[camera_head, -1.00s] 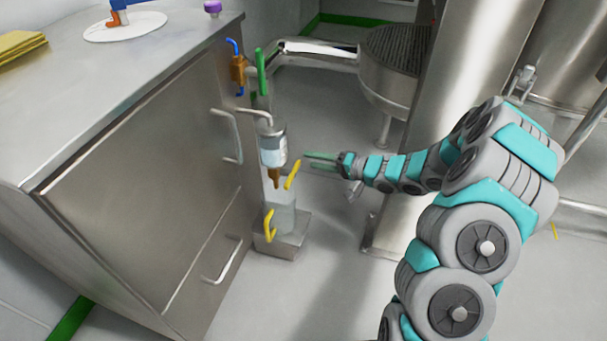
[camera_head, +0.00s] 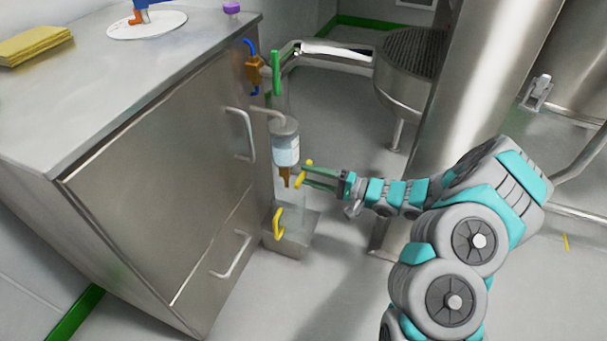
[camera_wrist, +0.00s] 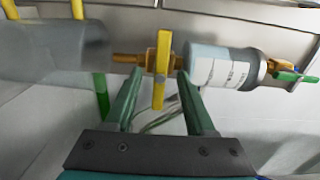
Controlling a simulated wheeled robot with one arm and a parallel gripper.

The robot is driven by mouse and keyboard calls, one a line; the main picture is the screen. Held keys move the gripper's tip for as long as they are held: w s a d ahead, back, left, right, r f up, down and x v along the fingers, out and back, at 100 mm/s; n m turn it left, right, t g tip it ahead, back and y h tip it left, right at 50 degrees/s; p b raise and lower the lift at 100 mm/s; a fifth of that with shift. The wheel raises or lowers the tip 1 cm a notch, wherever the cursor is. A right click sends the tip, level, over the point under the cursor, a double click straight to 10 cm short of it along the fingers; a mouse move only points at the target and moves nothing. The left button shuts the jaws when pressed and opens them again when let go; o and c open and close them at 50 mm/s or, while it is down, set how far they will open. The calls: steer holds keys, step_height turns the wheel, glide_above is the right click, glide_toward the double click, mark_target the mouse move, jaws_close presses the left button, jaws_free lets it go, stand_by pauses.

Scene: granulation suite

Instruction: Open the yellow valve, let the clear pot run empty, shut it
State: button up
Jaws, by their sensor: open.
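The clear pot (camera_head: 285,150), a small labelled cylinder, hangs upright beside the steel cabinet; it also shows on its side in the wrist view (camera_wrist: 208,68). I cannot tell its liquid level. Under it is a brass valve (camera_head: 286,177) with a yellow handle (camera_head: 303,173). In the wrist view the yellow handle (camera_wrist: 161,72) crosses the brass stem, between my two green fingertips. My gripper (camera_wrist: 160,78) is open around the handle, with a gap visible on both sides. In the head view my gripper (camera_head: 304,178) reaches the handle from the right.
A clear vessel (camera_head: 291,207) stands below the valve on a steel base, with another yellow handle (camera_head: 278,223) lower down. A green handle (camera_head: 276,72) and a blue-handled brass valve (camera_head: 254,69) sit above. The cabinet (camera_head: 165,175) is close on the left. A steel column (camera_head: 465,110) stands behind my arm.

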mark_target(298, 173)
steer(key=shift+x, duration=1.15)
jaws_close()
